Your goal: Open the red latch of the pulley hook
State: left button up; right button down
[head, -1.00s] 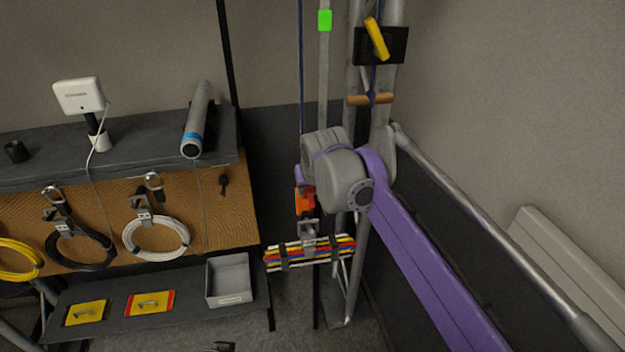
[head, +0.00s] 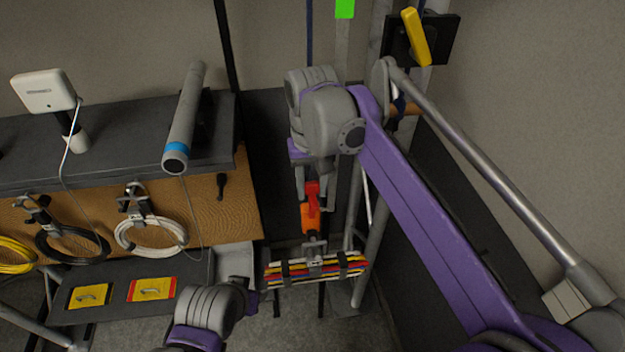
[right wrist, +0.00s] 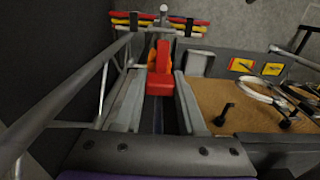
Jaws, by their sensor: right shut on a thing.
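The orange pulley hook (head: 308,219) hangs in the middle of the head view, above a bundle of colored cables (head: 290,271). Its red latch (head: 312,196) is at its top, and the latch also shows in the right wrist view (right wrist: 160,82). My right gripper (head: 314,186) points down at the hook from above, with its fingers on either side of the red latch and shut on it. In the right wrist view the latch sits between the two grey fingers. Part of my left arm shows at the bottom of the head view; its fingertips cannot be made out.
A metal truss (head: 372,250) stands just right of the hook. To the left is a bench with a grey cylinder (head: 186,120), a white device (head: 44,92) and coiled cables (head: 151,237) on a brown board. A grey bin (head: 236,259) sits below, partly hidden by my left arm.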

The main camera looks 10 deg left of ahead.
jog(key=shift+s+f, duration=0.15)
jog(key=shift+s, duration=0.05)
jog(key=shift+c, duration=2.4)
grip_release()
jog(key=shift+w, duration=0.1)
notch_tip(320, 180, up, 11)
jog(key=shift+p, duration=0.75)
pick_arm(q)
jog(key=shift+w+r, duration=0.35)
jog(key=shift+r, duration=0.2)
jog(key=shift+w+r, duration=0.3)
jog(key=shift+r, duration=0.25)
pick_arm(e)
jog(key=shift+d, duration=0.15)
